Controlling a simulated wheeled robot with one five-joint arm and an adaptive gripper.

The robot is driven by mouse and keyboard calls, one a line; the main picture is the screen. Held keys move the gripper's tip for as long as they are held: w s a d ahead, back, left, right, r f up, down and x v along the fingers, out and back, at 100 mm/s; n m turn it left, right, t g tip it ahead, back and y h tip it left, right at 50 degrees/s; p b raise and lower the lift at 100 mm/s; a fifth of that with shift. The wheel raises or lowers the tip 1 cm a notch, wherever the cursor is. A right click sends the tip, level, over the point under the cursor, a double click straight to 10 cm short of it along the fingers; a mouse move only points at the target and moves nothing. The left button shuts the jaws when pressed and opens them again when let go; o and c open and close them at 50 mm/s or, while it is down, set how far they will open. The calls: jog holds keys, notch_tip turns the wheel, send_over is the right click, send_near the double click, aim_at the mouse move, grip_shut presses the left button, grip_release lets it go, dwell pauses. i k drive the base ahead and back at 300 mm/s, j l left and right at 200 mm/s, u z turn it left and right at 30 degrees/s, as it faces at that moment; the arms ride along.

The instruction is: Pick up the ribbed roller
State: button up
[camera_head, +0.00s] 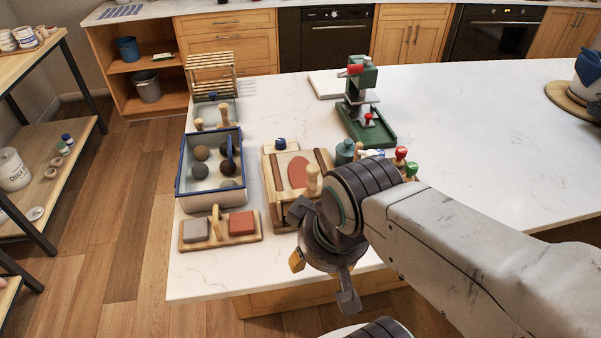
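My gripper (322,254) hangs in front of the near table edge, with its fingers spread apart. A small yellow-brown piece (297,261) shows beside it; I cannot tell what it belongs to. I cannot pick out the ribbed roller for certain. My gripper and arm cover part of the table there.
A blue-rimmed tray (182,188) with several round balls stands left of the board. A wooden caddy (247,239) with grey and red blocks is in front. A green press (365,120), a teal bottle (345,152) and coloured-top tools (401,154) stand behind. The right tabletop is mostly clear.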

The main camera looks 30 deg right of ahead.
aim_at(223, 107)
jog(key=i+j, duration=0.1)
jog(key=j, duration=0.35)
jog(key=i+j, duration=0.1)
jog(key=j, duration=0.4)
jog(key=i+j, duration=0.1)
jog(key=j, duration=0.35)
jog(key=i+j, duration=0.15)
jog(key=j, duration=0.35)
jog(key=i+j, duration=0.1)
jog(key=j, duration=0.35)
jog(key=i+j, duration=0.1)
jog(key=j, duration=0.35)
jog(key=i+j, duration=0.35)
jog(key=i, duration=0.2)
jog(key=i+j, duration=0.35)
jog(key=i, duration=0.2)
jog(key=i+l, duration=0.85)
jog(key=l, duration=0.35)
